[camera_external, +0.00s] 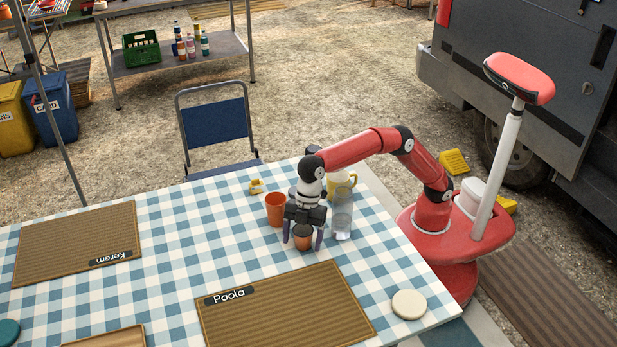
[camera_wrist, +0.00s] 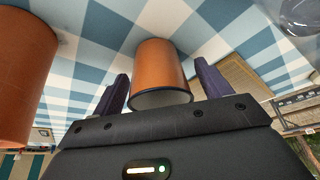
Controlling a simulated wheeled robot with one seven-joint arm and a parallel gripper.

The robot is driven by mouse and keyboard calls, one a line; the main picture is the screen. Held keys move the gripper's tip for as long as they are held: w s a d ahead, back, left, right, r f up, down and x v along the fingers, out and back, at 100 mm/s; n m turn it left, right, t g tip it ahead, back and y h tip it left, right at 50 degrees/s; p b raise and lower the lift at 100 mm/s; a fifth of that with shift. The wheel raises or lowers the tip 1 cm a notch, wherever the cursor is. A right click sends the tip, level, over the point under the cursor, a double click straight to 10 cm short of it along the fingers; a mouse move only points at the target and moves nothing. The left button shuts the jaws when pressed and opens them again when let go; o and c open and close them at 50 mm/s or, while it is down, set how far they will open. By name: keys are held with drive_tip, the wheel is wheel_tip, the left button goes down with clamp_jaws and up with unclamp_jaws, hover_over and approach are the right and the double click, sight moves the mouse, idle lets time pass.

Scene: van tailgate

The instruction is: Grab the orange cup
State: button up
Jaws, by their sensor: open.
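A plain orange cup (camera_external: 275,208) stands upright on the checked tablecloth, left of my gripper; it also shows at the left edge of the wrist view (camera_wrist: 24,85). A second, smaller brownish-orange cup with a dark rim (camera_external: 303,240) stands on the cloth directly under my gripper. In the wrist view this dark-rimmed cup (camera_wrist: 160,68) sits between the two fingers. My gripper (camera_external: 303,243) points down and is open, its fingers on either side of the dark-rimmed cup. I see gaps between the fingers and that cup in the wrist view.
A clear glass (camera_external: 343,217) stands close at the right of my gripper, with a yellow mug (camera_external: 345,184) behind it. A small yellow object (camera_external: 256,187) lies behind the plain orange cup. The Paola placemat (camera_external: 290,310) in front is bare. A round cream disc (camera_external: 409,304) lies near the corner.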

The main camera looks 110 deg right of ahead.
drive_tip(key=shift+r, duration=0.1)
drive_tip(key=c, duration=1.1)
drive_tip(key=shift+o, duration=0.2)
drive_tip(key=shift+r, duration=0.1)
